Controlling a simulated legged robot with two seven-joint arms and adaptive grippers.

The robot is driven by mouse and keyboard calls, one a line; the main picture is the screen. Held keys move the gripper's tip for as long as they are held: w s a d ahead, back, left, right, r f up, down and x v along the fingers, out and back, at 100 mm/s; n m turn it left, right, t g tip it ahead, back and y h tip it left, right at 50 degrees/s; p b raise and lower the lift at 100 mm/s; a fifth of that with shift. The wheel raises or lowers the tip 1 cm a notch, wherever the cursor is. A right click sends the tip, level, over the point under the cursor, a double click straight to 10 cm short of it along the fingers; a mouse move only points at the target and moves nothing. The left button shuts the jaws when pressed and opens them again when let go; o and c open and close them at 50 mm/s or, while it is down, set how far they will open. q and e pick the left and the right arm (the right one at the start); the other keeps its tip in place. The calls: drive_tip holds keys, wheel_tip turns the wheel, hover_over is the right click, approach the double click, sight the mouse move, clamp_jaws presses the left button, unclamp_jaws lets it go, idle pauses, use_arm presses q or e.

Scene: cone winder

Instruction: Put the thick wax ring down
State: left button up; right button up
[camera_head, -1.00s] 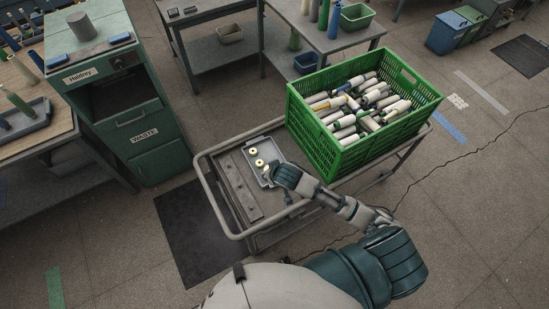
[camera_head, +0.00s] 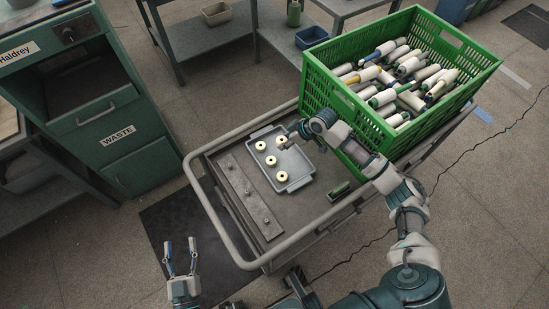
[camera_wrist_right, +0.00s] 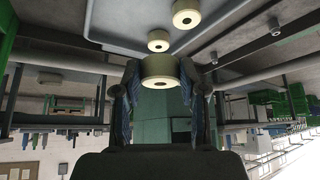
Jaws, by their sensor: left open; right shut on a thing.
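A grey tray (camera_head: 291,185) lies on the cart with several cream wax rings, such as one at its left (camera_head: 260,146) and one near its front (camera_head: 281,177). My right gripper (camera_head: 289,134) is at the tray's back right corner, shut on a thick wax ring (camera_head: 282,141). In the right wrist view the held ring (camera_wrist_right: 160,72) sits between both fingers, with two other rings (camera_wrist_right: 159,41) (camera_wrist_right: 186,13) beyond it. I cannot tell whether the held ring touches the tray. My left gripper (camera_head: 180,245) is open and empty, left of the cart.
A green crate (camera_head: 345,112) full of yarn-wound cones stands right of the tray, close to my right arm. A metal strip with pegs (camera_head: 246,198) lies left of the tray. The cart's tubular rail (camera_head: 212,212) surrounds the top. A green waste cabinet (camera_head: 118,134) stands at the left.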

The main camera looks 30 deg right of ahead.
drive_tip(key=shift+w+f+b, duration=0.1)
drive_tip(key=shift+f+b, duration=0.35)
drive_tip(key=shift+f, duration=0.5)
drive_tip(key=b, duration=0.1)
hover_over(282, 156)
drive_tip(key=s+d, duration=0.1)
wheel_tip(282, 156, down, 4)
drive_tip(key=shift+s+f, duration=0.1)
drive_tip(key=shift+s, duration=0.05)
drive_tip(key=shift+d+f, duration=0.15)
drive_tip(key=shift+f, duration=0.1)
wheel_tip(282, 156, down, 3)
drive_tip(key=shift+f+b, duration=0.2)
drive_tip(key=shift+b, duration=0.75)
drive_tip(key=shift+a+f, duration=0.2)
drive_tip(key=shift+a, duration=0.05)
drive_tip(key=shift+a+r, duration=0.1)
drive_tip(key=shift+r, duration=0.05)
drive_tip(key=o, duration=0.8)
drive_tip(key=shift+d, duration=0.2)
drive_tip(key=shift+o, duration=0.7)
drive_tip(key=shift+d+f, duration=0.1)
drive_tip(key=shift+f, duration=0.1)
use_arm(q)
drive_tip(key=s+r+n+t, duration=0.1)
drive_tip(key=s+r+t, duration=0.4)
drive_tip(key=r+t, duration=0.2)
drive_tip(key=shift+s+a+r+t, duration=0.15)
drive_tip(key=shift+a+r+t, duration=0.25)
drive_tip(key=shift+r, duration=0.45)
